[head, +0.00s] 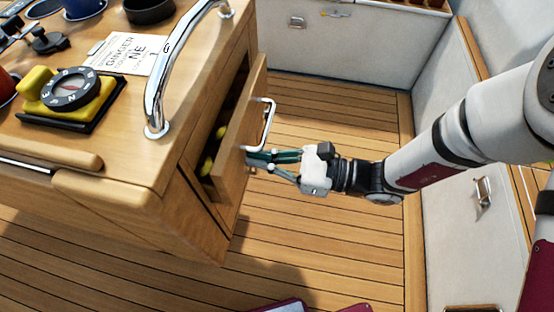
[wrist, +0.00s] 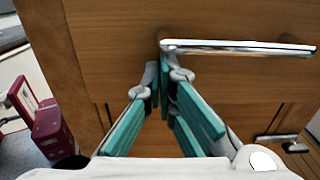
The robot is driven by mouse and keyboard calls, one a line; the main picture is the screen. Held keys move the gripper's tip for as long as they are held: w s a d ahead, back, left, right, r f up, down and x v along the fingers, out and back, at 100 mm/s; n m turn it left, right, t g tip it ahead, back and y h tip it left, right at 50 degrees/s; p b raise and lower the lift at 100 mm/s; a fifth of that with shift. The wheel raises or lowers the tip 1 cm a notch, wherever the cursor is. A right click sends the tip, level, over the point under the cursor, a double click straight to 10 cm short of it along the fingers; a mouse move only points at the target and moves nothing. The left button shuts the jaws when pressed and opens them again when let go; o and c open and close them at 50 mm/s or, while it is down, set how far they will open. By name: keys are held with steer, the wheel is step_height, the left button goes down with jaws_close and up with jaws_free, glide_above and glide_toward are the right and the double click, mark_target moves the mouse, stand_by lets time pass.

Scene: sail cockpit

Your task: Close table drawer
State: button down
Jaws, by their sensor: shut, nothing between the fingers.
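The wooden table drawer (head: 240,143) stands partly open from the side of the table cabinet (head: 185,160), with yellow things (head: 209,163) showing inside. Its chrome bar handle (head: 264,122) is on the front face and also crosses the wrist view (wrist: 245,47). My gripper (head: 250,157) is shut and empty, with its teal fingers pointing at the drawer front beside the near end of the handle. In the wrist view the fingertips (wrist: 160,72) lie against or very close to the drawer front, just below the handle's left end; I cannot tell whether they touch.
A chrome grab rail (head: 175,70) arches over the table top, which holds a yellow compass (head: 70,90), a card (head: 125,53) and dark cups. The plank floor (head: 330,120) beyond the drawer is clear. White locker walls (head: 350,45) stand behind and at right.

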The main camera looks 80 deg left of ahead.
mark_target(243, 157)
steer(key=shift+s+a, duration=0.1)
steer(key=shift+s, duration=0.1)
steer(key=shift+p+x, duration=0.85)
steer(key=shift+x, duration=1.65)
steer(key=v, duration=1.4)
steer(key=shift+w+p, duration=0.2)
steer(key=shift+p, duration=0.15)
